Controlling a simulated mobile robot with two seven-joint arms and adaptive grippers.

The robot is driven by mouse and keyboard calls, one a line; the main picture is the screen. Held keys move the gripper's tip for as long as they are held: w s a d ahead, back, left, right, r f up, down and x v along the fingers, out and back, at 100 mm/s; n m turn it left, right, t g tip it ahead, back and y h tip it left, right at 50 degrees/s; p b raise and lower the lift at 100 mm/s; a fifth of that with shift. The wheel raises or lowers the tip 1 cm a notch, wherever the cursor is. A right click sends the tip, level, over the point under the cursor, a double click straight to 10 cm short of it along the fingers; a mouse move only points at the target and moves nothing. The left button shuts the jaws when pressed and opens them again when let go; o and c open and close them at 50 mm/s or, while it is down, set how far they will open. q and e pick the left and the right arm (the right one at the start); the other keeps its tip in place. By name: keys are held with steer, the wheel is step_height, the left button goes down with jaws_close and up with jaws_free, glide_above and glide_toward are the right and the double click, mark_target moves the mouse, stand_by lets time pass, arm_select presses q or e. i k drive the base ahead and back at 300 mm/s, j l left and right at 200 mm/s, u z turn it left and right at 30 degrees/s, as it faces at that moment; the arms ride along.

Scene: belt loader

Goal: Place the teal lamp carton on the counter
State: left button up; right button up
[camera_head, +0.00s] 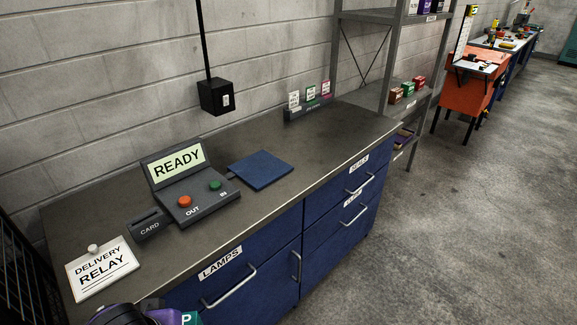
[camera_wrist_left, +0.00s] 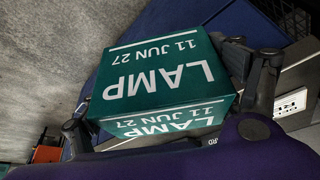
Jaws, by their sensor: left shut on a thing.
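The teal lamp carton (camera_wrist_left: 160,75) fills the middle of the left wrist view, its white LAMP and date print upside down. My left gripper (camera_wrist_left: 163,100) is shut on it, one finger on each side. In the head view only a small teal corner of the carton (camera_head: 192,318) shows at the bottom edge, beside my purple left gripper (camera_head: 150,314), in front of the blue drawers. The counter (camera_head: 310,155) has a dark grey top with wide bare areas. My right gripper is in neither view.
On the counter are a READY console (camera_head: 185,185) with red and green buttons, a card reader (camera_head: 151,225), a blue mat (camera_head: 260,169), a DELIVERY RELAY sign (camera_head: 102,268) and a small card rack (camera_head: 308,105). A metal shelf (camera_head: 385,16) stands beyond.

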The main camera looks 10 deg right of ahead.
mark_target(343, 129)
steer(key=i+l, duration=0.15)
steer(key=l, duration=0.25)
steer(key=i+l, duration=0.2)
steer(key=l, duration=0.15)
steer(key=i+l, duration=0.15)
steer(key=l, duration=0.25)
steer(key=i+l, duration=0.2)
steer(key=l, duration=0.15)
steer(key=i+l, duration=0.15)
steer(key=l, duration=0.25)
steer(key=i+l, duration=0.2)
steer(key=l, duration=0.2)
steer(key=i+l, duration=0.15)
steer(key=l, duration=0.2)
